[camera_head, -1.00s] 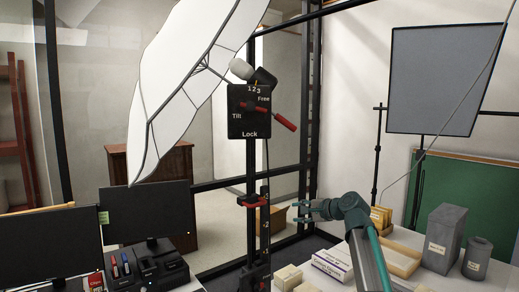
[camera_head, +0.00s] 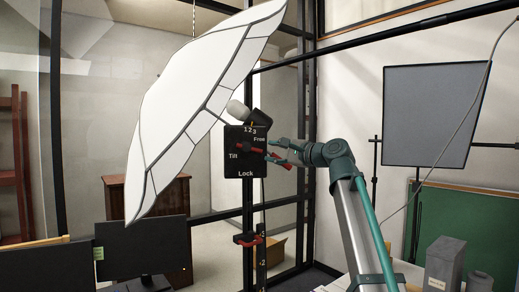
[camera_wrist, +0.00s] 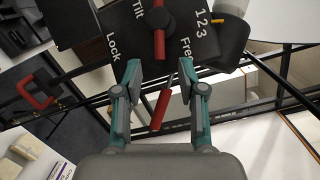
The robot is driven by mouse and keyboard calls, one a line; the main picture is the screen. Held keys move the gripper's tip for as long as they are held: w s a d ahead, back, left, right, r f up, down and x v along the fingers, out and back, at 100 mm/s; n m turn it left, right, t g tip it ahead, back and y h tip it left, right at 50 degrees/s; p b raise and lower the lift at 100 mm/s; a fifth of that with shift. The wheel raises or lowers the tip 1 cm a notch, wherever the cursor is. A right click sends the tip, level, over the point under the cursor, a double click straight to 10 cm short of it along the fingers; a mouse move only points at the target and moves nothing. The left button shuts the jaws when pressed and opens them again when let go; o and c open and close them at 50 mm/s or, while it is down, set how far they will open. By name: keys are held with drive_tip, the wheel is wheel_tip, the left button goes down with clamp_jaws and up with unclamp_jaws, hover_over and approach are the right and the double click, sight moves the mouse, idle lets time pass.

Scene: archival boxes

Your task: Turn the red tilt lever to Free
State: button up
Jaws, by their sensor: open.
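The black panel (camera_head: 234,167) carries the marks 1 2 3, Free, Tilt and Lock. The red tilt lever (camera_head: 246,147) points right, between Free and Lock. In the wrist view the lever (camera_wrist: 159,44) hangs from its dark hub, midway between the two words. My gripper (camera_head: 271,149) is open just right of the panel. In the wrist view its fingertips (camera_wrist: 160,74) stand either side of the lever's line, near its end, without visible contact. A second red grip (camera_wrist: 160,110) shows between the fingers; whether it joins the lever I cannot tell.
A white umbrella (camera_head: 190,110) leans over the panel's left side. A black post with a red clamp (camera_head: 247,240) stands below. Monitors (camera_head: 150,245) are at lower left. A grey flat panel (camera_head: 430,115) and a grey box (camera_head: 444,262) are at right.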

sight(259, 150)
drive_tip(key=p+x, duration=0.1)
drive_tip(key=x, duration=0.5)
drive_tip(key=shift+w+a+p, duration=0.2)
drive_tip(key=shift+w+p, duration=0.05)
drive_tip(key=shift+p, duration=0.1)
drive_tip(key=shift+c, duration=0.2)
clamp_jaws()
